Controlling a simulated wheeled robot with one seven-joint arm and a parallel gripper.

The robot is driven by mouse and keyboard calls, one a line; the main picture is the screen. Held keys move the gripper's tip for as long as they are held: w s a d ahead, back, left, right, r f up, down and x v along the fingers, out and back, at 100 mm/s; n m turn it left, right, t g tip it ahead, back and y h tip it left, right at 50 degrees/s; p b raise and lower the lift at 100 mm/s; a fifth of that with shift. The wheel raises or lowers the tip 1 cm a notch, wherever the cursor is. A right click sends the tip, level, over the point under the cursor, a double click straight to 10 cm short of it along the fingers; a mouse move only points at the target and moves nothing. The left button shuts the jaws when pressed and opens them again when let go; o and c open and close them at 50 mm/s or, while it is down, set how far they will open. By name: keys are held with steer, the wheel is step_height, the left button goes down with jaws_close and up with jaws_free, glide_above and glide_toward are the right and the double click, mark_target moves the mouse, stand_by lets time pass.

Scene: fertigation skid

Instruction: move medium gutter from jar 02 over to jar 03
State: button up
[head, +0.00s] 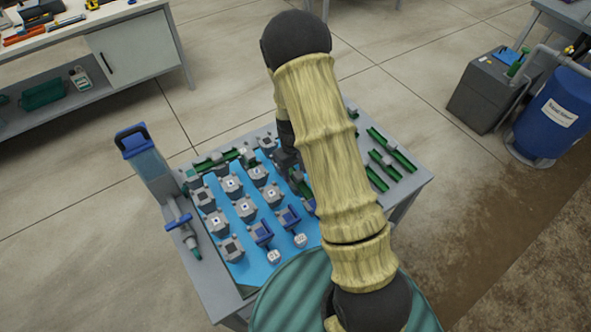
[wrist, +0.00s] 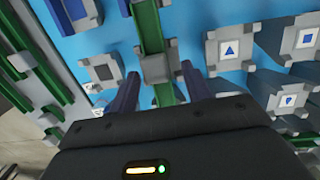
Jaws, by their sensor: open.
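In the wrist view, my gripper (wrist: 158,82) is open, with one dark finger on each side of a green gutter (wrist: 149,30). The gutter has a grey block (wrist: 160,68) across it, which sits between the fingers; whether they touch it I cannot tell. Grey jar-like blocks stand either side: one with a dark square (wrist: 102,72) on the left, one with a blue triangle (wrist: 229,48) on the right. In the head view my arm hides the gripper's fingers and this gutter.
More green gutters (head: 391,146) lie on the right of the grey table. Several marked grey blocks (head: 215,222) stand on the blue mat, with two blue holders (head: 262,233) near the front. A tall blue-handled container (head: 148,160) stands at the left edge.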

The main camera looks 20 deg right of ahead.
step_height(320, 180, up, 12)
steer(key=b, duration=0.1)
steer(key=shift+w+r, duration=0.25)
steer(key=shift+w, duration=0.2)
steer(key=shift+a, duration=0.1)
stand_by(0.3)
steer(key=s+r+m+t, duration=0.1)
steer(key=s+r, duration=0.2)
steer(key=s, duration=0.4)
steer(key=s+r+m+t, duration=0.2)
steer(key=s+r, duration=0.2)
steer(key=s, duration=0.4)
steer(key=shift+s+m+t, duration=0.15)
steer(key=shift+m+t, duration=0.15)
